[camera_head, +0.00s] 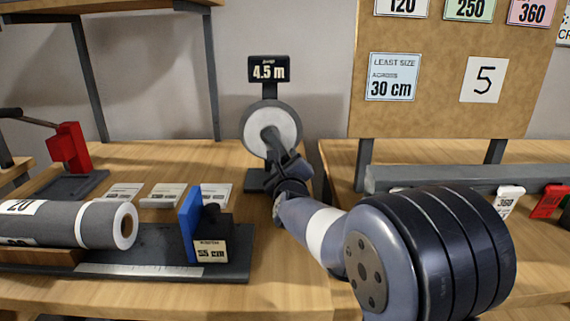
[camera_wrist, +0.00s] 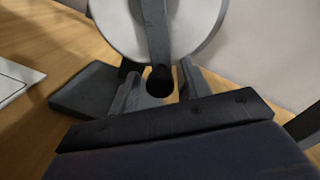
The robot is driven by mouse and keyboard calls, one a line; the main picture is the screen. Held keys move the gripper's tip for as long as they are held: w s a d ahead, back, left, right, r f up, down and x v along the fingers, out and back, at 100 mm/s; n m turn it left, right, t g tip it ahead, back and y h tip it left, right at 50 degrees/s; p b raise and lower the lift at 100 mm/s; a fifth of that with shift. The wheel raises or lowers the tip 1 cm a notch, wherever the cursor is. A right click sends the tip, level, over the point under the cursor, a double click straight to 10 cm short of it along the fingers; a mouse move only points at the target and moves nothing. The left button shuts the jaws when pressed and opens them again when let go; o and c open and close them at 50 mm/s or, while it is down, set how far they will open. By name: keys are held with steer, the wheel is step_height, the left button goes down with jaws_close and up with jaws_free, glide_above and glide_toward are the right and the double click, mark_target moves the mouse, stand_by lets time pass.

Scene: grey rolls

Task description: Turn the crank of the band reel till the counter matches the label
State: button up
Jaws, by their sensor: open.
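The band reel (camera_head: 257,118) is a pale disc with a grey rim, on a stand on the wooden table. Its counter (camera_head: 268,70) above reads 4.5 m. The crank (camera_wrist: 156,32) crosses the disc in the wrist view and ends in a dark round knob (camera_wrist: 160,82). My gripper (camera_wrist: 159,76) is open, with one finger on each side of the knob; I cannot tell whether either touches it. In the head view my gripper (camera_head: 282,166) covers part of the crank. A white card (camera_head: 483,80) on the board reads 5; I cannot tell whether it is the reel's label.
Left of the reel lie a grey roll (camera_head: 85,223), a blue stop plate (camera_head: 190,224) with a 55 cm tag, and a red tool (camera_head: 70,147). A long grey bar (camera_head: 430,177) lies on the right table. Another card (camera_head: 393,77) reads least size across 30 cm.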

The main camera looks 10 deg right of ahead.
jaws_close()
stand_by(0.5)
